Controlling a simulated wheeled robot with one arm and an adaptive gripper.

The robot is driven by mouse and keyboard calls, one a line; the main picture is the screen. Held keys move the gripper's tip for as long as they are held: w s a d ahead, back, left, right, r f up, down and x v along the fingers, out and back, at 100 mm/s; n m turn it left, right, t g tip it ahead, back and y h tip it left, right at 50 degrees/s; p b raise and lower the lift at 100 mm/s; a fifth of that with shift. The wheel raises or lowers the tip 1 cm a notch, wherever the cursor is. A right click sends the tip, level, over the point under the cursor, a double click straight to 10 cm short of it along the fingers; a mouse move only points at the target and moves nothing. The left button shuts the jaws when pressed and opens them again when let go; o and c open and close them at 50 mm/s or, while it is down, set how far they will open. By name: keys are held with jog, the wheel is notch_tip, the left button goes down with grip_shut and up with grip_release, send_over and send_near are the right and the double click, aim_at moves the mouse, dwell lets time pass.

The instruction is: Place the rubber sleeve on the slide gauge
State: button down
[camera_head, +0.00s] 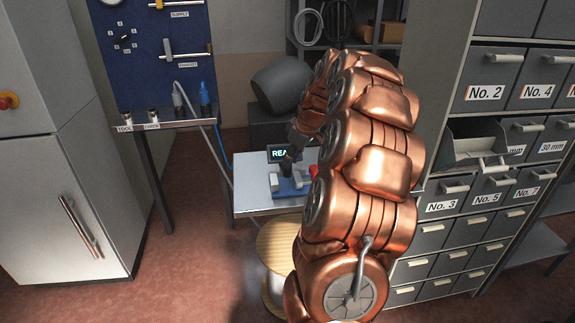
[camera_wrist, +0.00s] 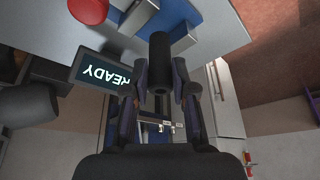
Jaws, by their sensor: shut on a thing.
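The rubber sleeve (camera_wrist: 160,62) is a short black cylinder held between the two fingers of my gripper (camera_wrist: 160,80) in the wrist view. My gripper is shut on it. In the head view my gripper (camera_head: 293,145) is mostly hidden behind my copper arm, above the small table. What looks like the slide gauge (camera_head: 290,188) is a blue base with light grey blocks on the table, below my gripper. Part of its blue and grey body shows beyond the sleeve in the wrist view (camera_wrist: 175,14). I cannot tell whether the sleeve touches it.
A READY display (camera_head: 281,153) stands close behind the gauge; it appears upside down in the wrist view (camera_wrist: 103,73). A wooden spool (camera_head: 277,245) stands before the table (camera_head: 247,175). A drawer cabinet (camera_head: 487,150) is right, one drawer open. A grey cabinet (camera_head: 70,190) is left.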

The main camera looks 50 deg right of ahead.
aim_at(289, 177)
jog(key=shift+w+f, duration=0.2)
jog(key=shift+w, duration=0.35)
jog(key=shift+f+p, duration=0.8)
jog(key=shift+f, duration=0.85)
jog(key=shift+f, duration=0.15)
jog(key=c, duration=0.9)
grip_release()
jog(key=shift+c, duration=0.2)
jog(key=shift+r, duration=0.3)
jog(key=b+v, duration=0.2)
jog(key=v, duration=1)
jog(key=shift+b, duration=0.3)
